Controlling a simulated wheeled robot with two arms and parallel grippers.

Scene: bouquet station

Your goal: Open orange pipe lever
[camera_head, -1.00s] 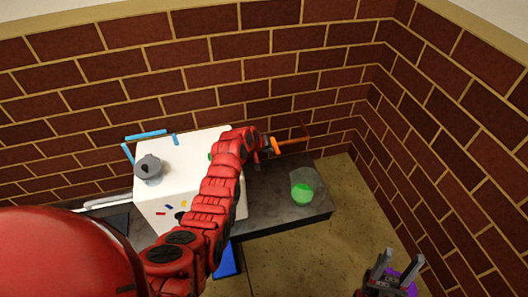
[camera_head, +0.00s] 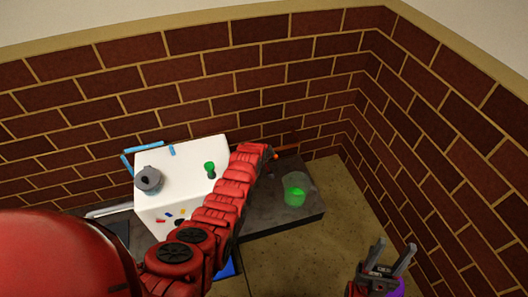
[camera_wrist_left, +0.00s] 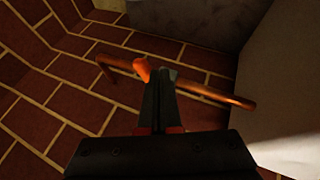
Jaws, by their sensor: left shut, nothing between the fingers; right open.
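The orange lever (camera_head: 275,154) sits on a thin copper pipe (camera_head: 288,148) by the brick wall, right of the white box, mostly hidden behind my left arm. In the left wrist view the lever (camera_wrist_left: 142,69) stands up from the pipe (camera_wrist_left: 115,62). My left gripper (camera_wrist_left: 161,80) is shut and empty, its tips right beside the lever's right side; I cannot tell whether they touch. In the head view the left gripper is largely hidden by its own arm. My right gripper (camera_head: 392,256) is open at the lower right, far from the lever.
The white box (camera_head: 190,178) stands on a dark counter (camera_head: 270,222), with a grey pot (camera_head: 148,180) and a green knob (camera_head: 210,167) on top. A clear cup with green content (camera_head: 295,190) stands near the counter's right end. Brick walls close off the back and right.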

